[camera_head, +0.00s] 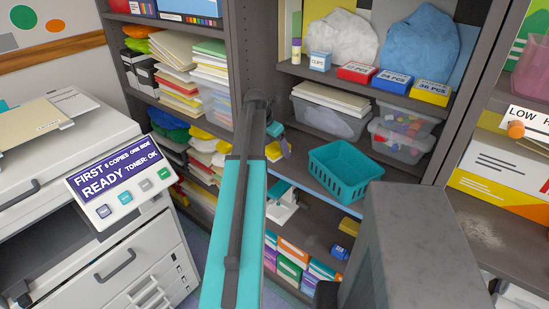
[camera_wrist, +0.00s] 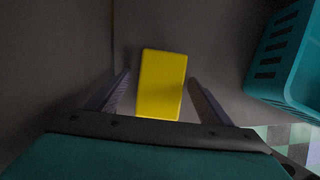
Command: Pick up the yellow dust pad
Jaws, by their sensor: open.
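The yellow dust pad (camera_wrist: 162,92) is a plain rectangular block on a dark grey surface in the middle of the wrist view. My gripper (camera_wrist: 159,78) is open, with one finger to the left of the pad and one to the right. Gaps show between the pad and both fingers; I cannot tell how high the fingertips are above the surface. In the head view my gripper (camera_head: 280,142) is partly hidden behind my arm, at the shelf left of the teal basket.
The teal basket (camera_head: 345,174) stands close on the right and also shows in the wrist view (camera_wrist: 272,70). A shelf upright (camera_head: 243,45) is at the left. Clear bare surface surrounds the pad.

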